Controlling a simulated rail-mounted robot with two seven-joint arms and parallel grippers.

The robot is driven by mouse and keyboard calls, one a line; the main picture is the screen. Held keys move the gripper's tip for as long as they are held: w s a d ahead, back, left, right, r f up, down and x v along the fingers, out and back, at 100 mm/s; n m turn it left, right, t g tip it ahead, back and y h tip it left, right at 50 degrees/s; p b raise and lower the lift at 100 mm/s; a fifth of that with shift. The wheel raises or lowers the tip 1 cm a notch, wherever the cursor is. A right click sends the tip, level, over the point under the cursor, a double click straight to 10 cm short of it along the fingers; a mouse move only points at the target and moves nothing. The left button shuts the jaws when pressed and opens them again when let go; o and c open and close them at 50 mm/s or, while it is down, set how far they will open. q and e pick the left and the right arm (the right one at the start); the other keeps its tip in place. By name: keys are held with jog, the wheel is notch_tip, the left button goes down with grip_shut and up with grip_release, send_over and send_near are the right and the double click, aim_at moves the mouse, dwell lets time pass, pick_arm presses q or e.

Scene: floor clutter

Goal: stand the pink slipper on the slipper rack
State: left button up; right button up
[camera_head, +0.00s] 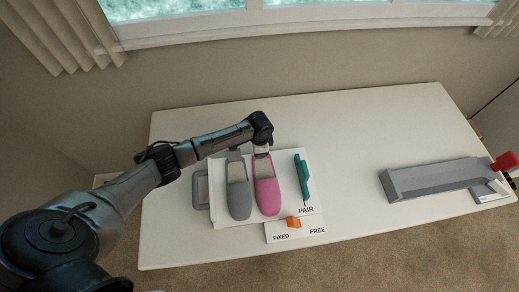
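The pink slipper (266,195) lies beside a grey slipper (239,198) on a white board (222,218) on the table. Both toes point toward the front. My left gripper (262,153) is at the heel end of the pink slipper, at the back. Its fingers are small and partly hidden by the wrist, so I cannot tell whether they grip the slipper. A long grey angled trough (435,178) on the right of the table may be the slipper rack. My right gripper is not in view.
A teal upright piece (302,177) stands just right of the pink slipper. An orange block (293,222) sits on the label plate (281,231) in front. A grey handle-like frame (201,190) is left of the board. A red block (504,161) is at far right. The table (348,150) between is clear.

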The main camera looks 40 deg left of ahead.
pick_arm(q)
jog(key=shift+o, duration=0.3)
jog(key=shift+r, duration=0.55)
notch_tip(320, 180, up, 10)
jog(key=shift+f+p, duration=0.15)
jog(key=shift+p, duration=0.15)
jog(key=shift+r, duration=0.8)
jog(key=shift+n+t+h, duration=0.3)
jog(key=shift+t+h, duration=0.4)
jog(key=s+d+f, duration=0.2)
jog(key=s+d, duration=0.2)
jog(key=s+d+f, duration=0.2)
jog(key=s+d, duration=0.2)
jog(key=s, duration=0.1)
jog(key=s+d+f, duration=0.3)
jog(key=s+d, duration=0.1)
jog(key=shift+s, duration=0.4)
jog(key=s+r+n+t, duration=0.1)
jog(key=s+r+n, duration=0.1)
jog(key=s, duration=0.6)
jog(key=s+a+r+n+t+y, duration=0.1)
jog(key=s+r+n, duration=0.1)
jog(key=s, duration=0.6)
jog(key=shift+s+n, duration=0.4)
jog(key=shift+n, duration=0.3)
